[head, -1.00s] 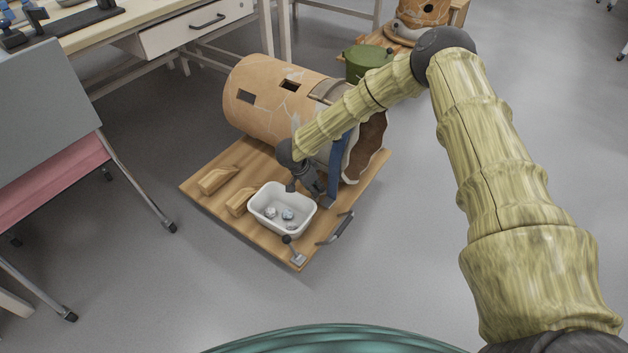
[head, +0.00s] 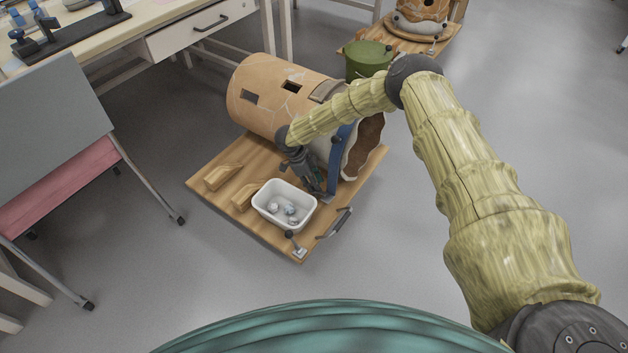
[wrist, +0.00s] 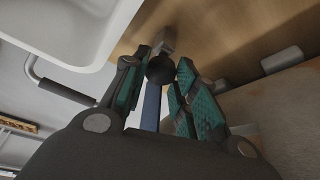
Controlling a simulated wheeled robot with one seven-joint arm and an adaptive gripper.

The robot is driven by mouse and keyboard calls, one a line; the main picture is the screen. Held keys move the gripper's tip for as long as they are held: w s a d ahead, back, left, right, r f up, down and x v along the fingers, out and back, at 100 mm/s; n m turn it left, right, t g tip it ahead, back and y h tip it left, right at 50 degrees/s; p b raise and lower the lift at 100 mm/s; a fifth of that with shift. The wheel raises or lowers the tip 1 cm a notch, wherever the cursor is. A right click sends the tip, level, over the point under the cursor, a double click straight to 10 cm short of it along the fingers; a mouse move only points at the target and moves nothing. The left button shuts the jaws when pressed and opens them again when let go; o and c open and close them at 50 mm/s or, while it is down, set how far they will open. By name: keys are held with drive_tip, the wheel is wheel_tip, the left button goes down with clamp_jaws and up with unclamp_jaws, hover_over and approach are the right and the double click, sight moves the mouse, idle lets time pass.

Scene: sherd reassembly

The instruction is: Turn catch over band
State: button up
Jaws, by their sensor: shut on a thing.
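A catch with a round black knob (wrist: 160,69) and a grey metal foot shows in the wrist view, on the wooden board (head: 225,228). My gripper (wrist: 164,72) has its green-padded fingers on both sides of the knob, shut on it. A blue band (wrist: 151,106) lies just behind the knob and between the fingers. In the head view the blue band (head: 335,165) runs down the near side of a large cracked clay jar (head: 270,98) lying on its side. My gripper (head: 323,191) is low beside the band's lower end; the catch there is mostly hidden.
A white tub (head: 262,212) with several small pieces stands on the board, close left of my gripper. A second catch (head: 294,245) and a handle (head: 335,223) are at the board's front. Wooden wedges (head: 222,176) lie at the left. A green pot (head: 367,58) stands behind.

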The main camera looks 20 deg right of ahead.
drive_tip(key=shift+m+g, duration=0.3)
drive_tip(key=shift+m, duration=0.7)
drive_tip(key=shift+y, duration=0.3)
drive_tip(key=o, duration=1)
drive_tip(key=shift+o, duration=0.2)
drive_tip(key=shift+w, duration=0.1)
drive_tip(key=v, duration=1.2)
drive_tip(key=shift+f, duration=0.1)
